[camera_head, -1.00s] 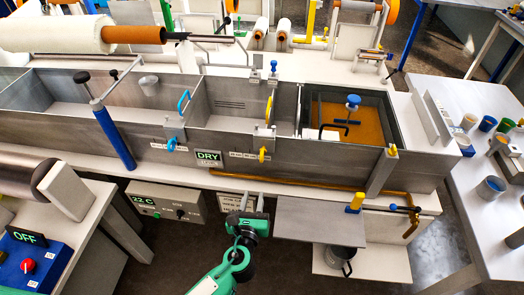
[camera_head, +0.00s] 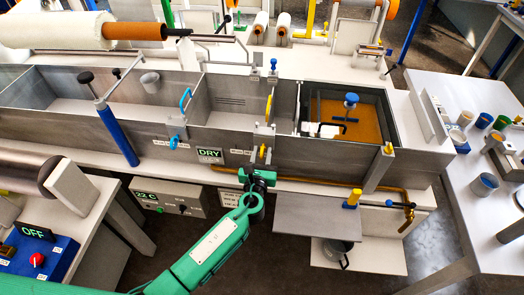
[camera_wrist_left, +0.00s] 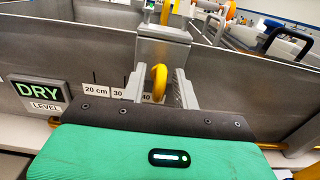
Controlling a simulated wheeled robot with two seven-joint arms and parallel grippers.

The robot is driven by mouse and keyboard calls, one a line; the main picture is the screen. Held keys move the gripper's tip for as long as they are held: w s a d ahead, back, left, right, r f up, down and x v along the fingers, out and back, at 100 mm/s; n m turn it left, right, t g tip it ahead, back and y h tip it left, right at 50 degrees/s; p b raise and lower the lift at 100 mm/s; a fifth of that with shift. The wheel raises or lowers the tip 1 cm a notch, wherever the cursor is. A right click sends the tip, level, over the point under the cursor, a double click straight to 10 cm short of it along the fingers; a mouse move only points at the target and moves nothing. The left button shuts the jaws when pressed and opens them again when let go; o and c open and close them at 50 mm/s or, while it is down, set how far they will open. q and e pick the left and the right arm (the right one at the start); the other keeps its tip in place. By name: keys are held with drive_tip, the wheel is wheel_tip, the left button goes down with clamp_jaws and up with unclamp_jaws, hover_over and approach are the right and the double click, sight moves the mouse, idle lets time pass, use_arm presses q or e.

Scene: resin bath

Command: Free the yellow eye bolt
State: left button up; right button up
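The yellow eye bolt (camera_head: 262,151) sits on the front wall of the metal bath, below a bracket with a yellow handle (camera_head: 269,108). In the left wrist view the eye bolt (camera_wrist_left: 159,83) is an upright yellow ring under a grey metal block (camera_wrist_left: 163,50). My left gripper (camera_head: 259,168) reaches up to it from below. In the left wrist view its two fingers (camera_wrist_left: 160,92) stand apart on either side of the ring, with a gap showing on both sides. It is open. My right gripper is not in view.
The bath (camera_head: 330,166) has several compartments; the right one holds amber liquid and a blue-knobbed tool (camera_head: 351,101). A blue eye bolt (camera_head: 173,142) is farther left. A DRY level sign (camera_wrist_left: 40,95) is beside the fingers. A brass pipe (camera_head: 320,181) runs along the bath's lower front.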

use_arm(q)
drive_tip(key=shift+w, duration=0.35)
drive_tip(key=shift+c, duration=0.4)
clamp_jaws()
